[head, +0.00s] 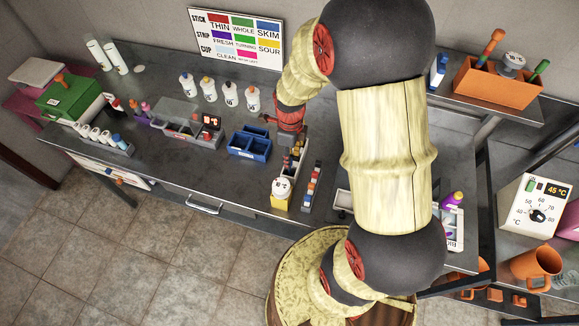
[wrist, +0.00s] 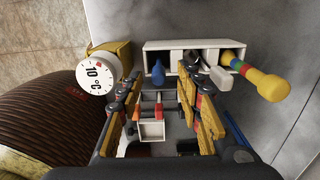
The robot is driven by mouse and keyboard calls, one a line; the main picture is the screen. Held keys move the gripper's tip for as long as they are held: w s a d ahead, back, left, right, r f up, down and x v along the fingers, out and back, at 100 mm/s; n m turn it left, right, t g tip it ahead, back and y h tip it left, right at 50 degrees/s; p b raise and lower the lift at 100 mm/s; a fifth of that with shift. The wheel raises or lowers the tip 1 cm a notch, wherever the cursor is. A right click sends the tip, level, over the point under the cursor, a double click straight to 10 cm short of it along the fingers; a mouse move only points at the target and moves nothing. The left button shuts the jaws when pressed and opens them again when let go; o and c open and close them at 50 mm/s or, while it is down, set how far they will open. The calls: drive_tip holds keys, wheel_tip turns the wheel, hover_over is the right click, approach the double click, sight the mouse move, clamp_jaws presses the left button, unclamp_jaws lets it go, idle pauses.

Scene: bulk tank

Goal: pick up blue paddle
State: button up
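A small rounded blue piece (wrist: 158,72), which looks like the blue paddle's end, shows in the wrist view at the front of a white rack (wrist: 165,46). Its lower part is hard to make out. My gripper (wrist: 160,98) is open, with its yellow and dark fingers on either side of the picture and the blue piece beyond and between their tips. Nothing is clearly held. In the head view my gripper (head: 289,152) points down above the bench, behind the yellow-based dial. The blue paddle cannot be made out there.
A white dial reading 10 °C (wrist: 98,73) on a yellow base stands left of the fingers. A yellow handle with coloured bands (wrist: 262,80) lies close by the right finger. In the head view, blue bins (head: 249,145) stand left of my gripper and a narrow rack (head: 313,187) right.

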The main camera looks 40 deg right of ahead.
sight(290, 170)
wheel_tip(290, 170, down, 5)
drive_tip(key=shift+a+r, duration=0.1)
drive_tip(key=shift+r, duration=0.05)
drive_tip(key=shift+c, duration=0.6)
drive_tip(key=c, duration=0.7)
clamp_jaws()
